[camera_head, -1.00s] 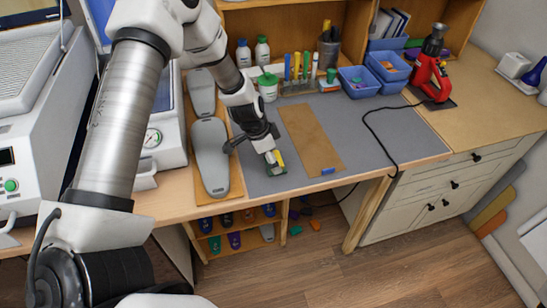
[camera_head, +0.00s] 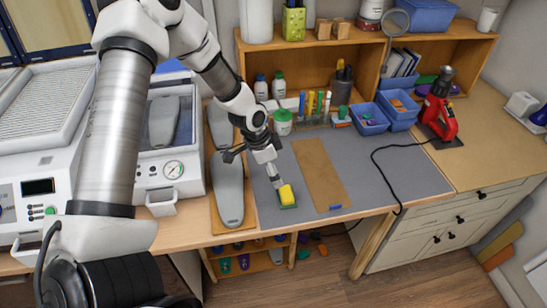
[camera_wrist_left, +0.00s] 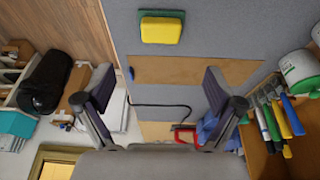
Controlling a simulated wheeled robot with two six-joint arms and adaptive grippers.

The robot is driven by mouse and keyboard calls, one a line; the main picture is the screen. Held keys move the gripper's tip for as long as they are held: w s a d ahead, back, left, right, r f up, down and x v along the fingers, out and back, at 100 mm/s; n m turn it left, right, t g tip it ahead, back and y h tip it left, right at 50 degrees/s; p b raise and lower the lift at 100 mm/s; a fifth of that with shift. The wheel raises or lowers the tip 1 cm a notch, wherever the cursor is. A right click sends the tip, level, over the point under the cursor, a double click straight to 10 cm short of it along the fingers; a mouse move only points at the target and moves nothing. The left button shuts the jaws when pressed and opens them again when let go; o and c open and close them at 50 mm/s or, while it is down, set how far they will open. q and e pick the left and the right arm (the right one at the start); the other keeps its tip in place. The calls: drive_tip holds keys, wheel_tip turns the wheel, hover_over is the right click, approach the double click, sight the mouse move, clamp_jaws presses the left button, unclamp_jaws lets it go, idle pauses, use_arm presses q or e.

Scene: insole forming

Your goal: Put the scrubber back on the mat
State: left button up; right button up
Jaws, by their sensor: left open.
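The scrubber, a yellow block on a green pad (camera_head: 287,195), lies flat on the grey mat (camera_head: 390,168) near its front left part. In the left wrist view the scrubber (camera_wrist_left: 161,30) shows whole, on the grey surface beyond my fingers. My left gripper (camera_head: 268,165) is above and just behind the scrubber in the head view. Its two dark fingers (camera_wrist_left: 158,85) are wide apart with nothing between them. The scrubber looks clear of both fingers. My right gripper is not in view.
A brown board (camera_head: 318,170) lies on the mat right of the scrubber. Grey insole forms (camera_head: 230,190) stand to the left. Markers (camera_head: 316,103), a green-lidded jar (camera_head: 283,122) and blue bins (camera_head: 370,118) line the back. A black cable (camera_head: 378,168) crosses the mat's right side.

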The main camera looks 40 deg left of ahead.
use_arm(q)
drive_tip(key=s+d+f+n+g, duration=0.1)
drive_tip(key=s+d+f+n, duration=0.2)
drive_tip(key=s+d+f, duration=0.3)
drive_tip(key=s+d+f+n+g, duration=0.1)
drive_tip(key=s+d+f+n, duration=0.1)
drive_tip(key=s+d+f, duration=0.5)
drive_tip(key=s+a+f+n+y, duration=0.2)
drive_tip(key=s+n, duration=0.1)
drive_tip(key=s, duration=0.9)
drive_tip(key=shift+g, duration=0.3)
